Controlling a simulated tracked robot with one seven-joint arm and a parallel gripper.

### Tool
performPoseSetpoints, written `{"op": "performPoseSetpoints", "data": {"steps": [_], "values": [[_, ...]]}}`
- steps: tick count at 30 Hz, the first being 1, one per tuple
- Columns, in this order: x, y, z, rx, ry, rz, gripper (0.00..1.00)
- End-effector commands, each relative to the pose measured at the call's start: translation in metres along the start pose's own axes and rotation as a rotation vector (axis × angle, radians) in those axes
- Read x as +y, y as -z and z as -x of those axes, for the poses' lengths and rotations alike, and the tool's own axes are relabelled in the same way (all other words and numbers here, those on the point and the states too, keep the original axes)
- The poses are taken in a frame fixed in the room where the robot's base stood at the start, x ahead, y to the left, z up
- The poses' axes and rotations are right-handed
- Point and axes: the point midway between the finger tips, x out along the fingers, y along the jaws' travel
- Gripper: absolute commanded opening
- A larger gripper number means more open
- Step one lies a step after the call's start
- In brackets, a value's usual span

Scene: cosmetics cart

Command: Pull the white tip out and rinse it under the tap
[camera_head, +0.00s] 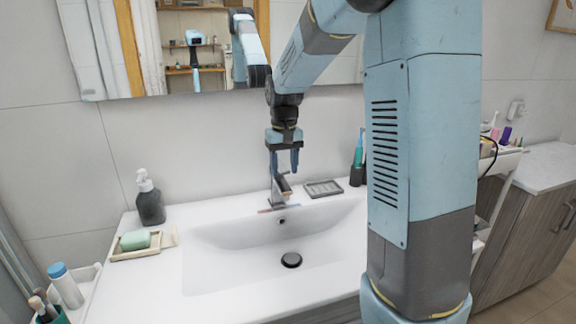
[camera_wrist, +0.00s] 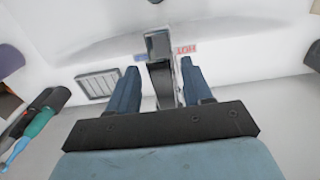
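My gripper (camera_head: 284,170) hangs pointing down over the tap (camera_head: 279,190) at the back of the white sink (camera_head: 215,262). Its two blue fingers are apart, and nothing is held between them. In the wrist view the fingers of my gripper (camera_wrist: 158,78) appear on either side of the tap's dark lever (camera_wrist: 158,48); I cannot tell whether they touch it. Blue and red labels sit beside the tap, the red one (camera_wrist: 186,49) reading HOT. No water stream shows. I cannot make out a white tip in either view.
A teal brush in a dark holder (camera_head: 357,176) and a grey dish (camera_head: 323,188) stand right of the tap. A dark pump bottle (camera_head: 150,207) and green soap (camera_head: 135,240) are at left. A cart with small items (camera_head: 503,160) stands at right. The basin is clear.

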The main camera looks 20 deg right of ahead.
Motion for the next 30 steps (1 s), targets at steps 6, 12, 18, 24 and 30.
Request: {"op": "performPoseSetpoints", "data": {"steps": [6,12,18,24,30], "values": [[-0.0003,0.0001,0.0002,0.000,0.000,0.001,0.28],[-0.0002,0.0001,0.0002,0.000,0.000,0.000,0.09],[0.0002,0.0000,0.0002,0.000,0.000,0.000,0.00],[0.0006,0.0001,0.0003,0.000,0.000,-0.001,0.00],[-0.0087,0.0016,0.0021,-0.017,0.000,0.014,0.00]]}}
